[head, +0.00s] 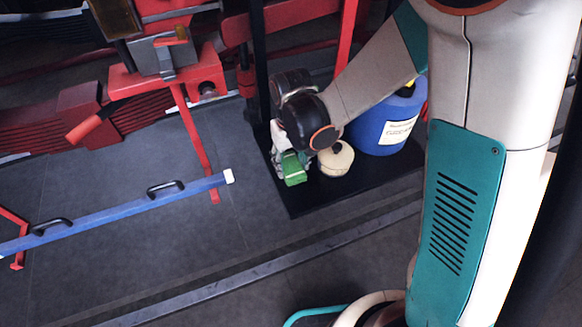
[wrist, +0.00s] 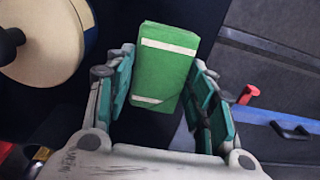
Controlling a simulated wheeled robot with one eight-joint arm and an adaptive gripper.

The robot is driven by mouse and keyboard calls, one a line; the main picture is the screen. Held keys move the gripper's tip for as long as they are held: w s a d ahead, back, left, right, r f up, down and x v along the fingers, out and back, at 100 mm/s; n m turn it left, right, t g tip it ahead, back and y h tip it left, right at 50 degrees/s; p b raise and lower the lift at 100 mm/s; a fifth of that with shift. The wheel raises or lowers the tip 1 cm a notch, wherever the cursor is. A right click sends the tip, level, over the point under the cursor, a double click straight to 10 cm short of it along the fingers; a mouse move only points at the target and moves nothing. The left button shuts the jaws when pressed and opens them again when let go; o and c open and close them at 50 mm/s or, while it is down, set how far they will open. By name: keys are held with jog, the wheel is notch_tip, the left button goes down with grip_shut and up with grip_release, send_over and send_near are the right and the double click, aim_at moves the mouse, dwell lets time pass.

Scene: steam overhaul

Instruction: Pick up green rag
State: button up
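The green rag (wrist: 165,73) is a folded green block with two pale stripes, in the upper middle of the wrist view. It also shows in the head view (head: 294,169), on the black platform. My gripper (wrist: 162,88) is open, with one finger on either side of the rag in the wrist view. The fingers look close to the rag's sides; I cannot tell whether they touch it. In the head view my gripper (head: 284,160) is right at the rag, and my wrist hides part of the area behind it.
A cream round container (head: 336,158) stands just right of the rag, and a blue drum (head: 384,126) with a white label is behind it. The black platform (head: 312,201) has bare room in front. A blue bar (head: 110,220) with black handles lies at left. Red machinery fills the back.

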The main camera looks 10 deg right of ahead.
aim_at(291, 165)
jog(key=shift+r, duration=0.15)
notch_tip(291, 165, up, 20)
jog(key=p, duration=1.3)
